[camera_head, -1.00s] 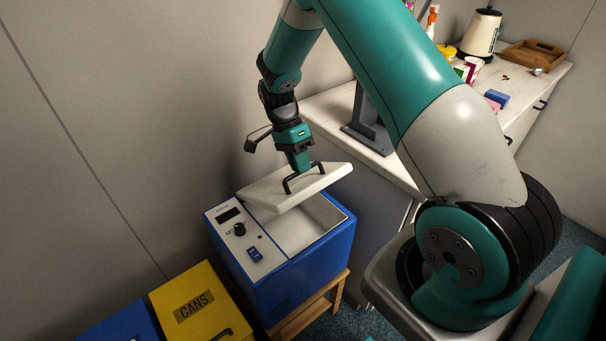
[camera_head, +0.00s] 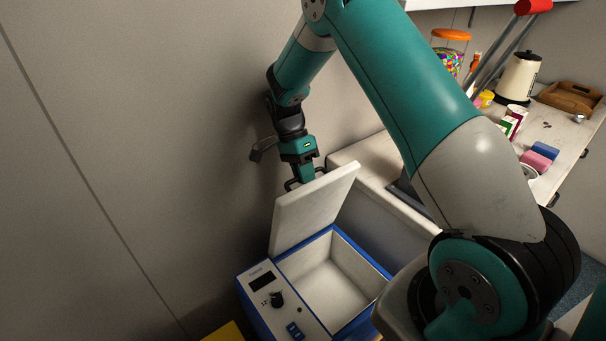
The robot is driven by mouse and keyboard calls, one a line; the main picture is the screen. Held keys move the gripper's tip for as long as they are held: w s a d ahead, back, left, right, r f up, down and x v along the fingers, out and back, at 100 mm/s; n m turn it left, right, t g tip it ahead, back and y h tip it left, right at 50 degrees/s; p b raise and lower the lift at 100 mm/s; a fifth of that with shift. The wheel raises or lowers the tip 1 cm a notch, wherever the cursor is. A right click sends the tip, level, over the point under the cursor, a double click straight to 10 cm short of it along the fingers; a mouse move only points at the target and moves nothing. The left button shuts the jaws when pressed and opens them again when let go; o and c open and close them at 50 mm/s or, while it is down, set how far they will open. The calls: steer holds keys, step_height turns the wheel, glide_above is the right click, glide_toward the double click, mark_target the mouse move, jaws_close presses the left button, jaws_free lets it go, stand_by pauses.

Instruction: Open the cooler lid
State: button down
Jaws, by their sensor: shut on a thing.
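The blue cooler (camera_head: 375,325) stands low in front of me, with a white control panel on its left side. Its white lid (camera_head: 312,208) is raised steeply on the far side, so the pale, empty-looking interior (camera_head: 335,287) shows. My gripper (camera_head: 303,181) is behind the raised lid, at the lid's dark handle (camera_head: 290,184), and is shut on it. The lid hides most of the handle and the fingertips.
A counter (camera_head: 365,160) stands behind and right of the cooler, with a kettle (camera_head: 519,78), a wooden tray (camera_head: 570,97) and a candy jar (camera_head: 450,52) farther right. A wall is close on the left. A yellow bin's corner (camera_head: 225,333) shows at the bottom.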

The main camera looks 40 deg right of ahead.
steer(key=shift+w+d+f, duration=0.1)
steer(key=shift+w+f, duration=0.05)
steer(key=shift+f, duration=0.1)
steer(key=c, duration=1.2)
jaws_free()
steer(key=shift+w, duration=0.1)
steer(key=shift+o, duration=0.2)
steer(key=shift+r, duration=0.1)
step_height(320, 180, up, 20)
steer(key=p, duration=0.1)
